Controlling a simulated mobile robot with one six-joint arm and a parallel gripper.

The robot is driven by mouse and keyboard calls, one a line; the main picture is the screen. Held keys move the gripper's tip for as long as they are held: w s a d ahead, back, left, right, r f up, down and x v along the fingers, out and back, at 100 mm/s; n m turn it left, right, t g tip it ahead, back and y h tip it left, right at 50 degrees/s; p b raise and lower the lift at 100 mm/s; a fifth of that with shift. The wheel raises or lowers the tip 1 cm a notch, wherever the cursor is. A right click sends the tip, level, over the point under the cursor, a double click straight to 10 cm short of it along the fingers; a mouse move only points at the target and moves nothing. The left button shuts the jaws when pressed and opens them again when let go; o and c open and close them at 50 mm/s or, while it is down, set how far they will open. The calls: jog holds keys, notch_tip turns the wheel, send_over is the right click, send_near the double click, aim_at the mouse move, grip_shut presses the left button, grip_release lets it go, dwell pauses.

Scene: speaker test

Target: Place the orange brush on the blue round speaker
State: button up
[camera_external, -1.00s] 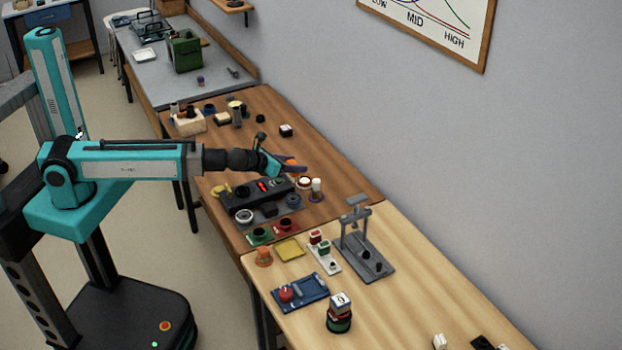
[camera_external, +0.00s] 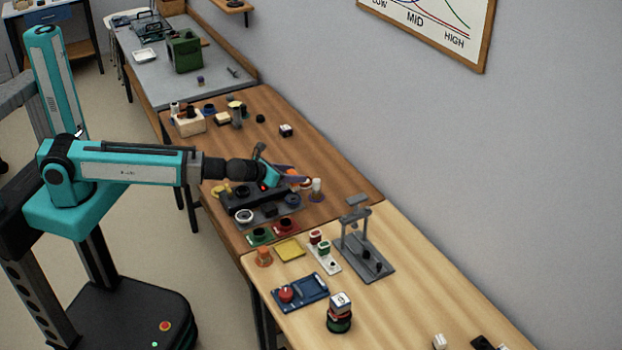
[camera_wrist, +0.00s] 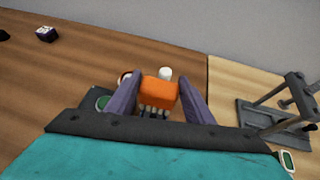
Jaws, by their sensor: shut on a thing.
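The orange brush (camera_wrist: 158,92) is between the two purple fingers of my gripper (camera_wrist: 157,97) in the wrist view, with its pale bristles toward the camera. In the external view my gripper (camera_external: 296,175) is shut on the brush (camera_external: 292,172) above the far edge of the black panel. A small dark bluish round unit (camera_external: 292,200) sits on the grey plate below and in front of the gripper; it may be the blue round speaker, but I cannot tell for sure. The brush is apart from it.
A white-topped cylinder (camera_external: 316,186) stands close right of the gripper; it also shows behind the brush in the wrist view (camera_wrist: 165,73). A grey press stand (camera_external: 362,245) stands farther right. A dark cube (camera_external: 286,130) lies behind, with bare brown wood around it.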

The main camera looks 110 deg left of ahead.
aim_at(289, 185)
jog(key=shift+f, duration=0.35)
jog(key=shift+f, duration=0.1)
jog(key=shift+f, duration=1.9)
jog(key=shift+f, duration=0.1)
jog(key=o, duration=1.1)
jog(key=shift+d, duration=0.1)
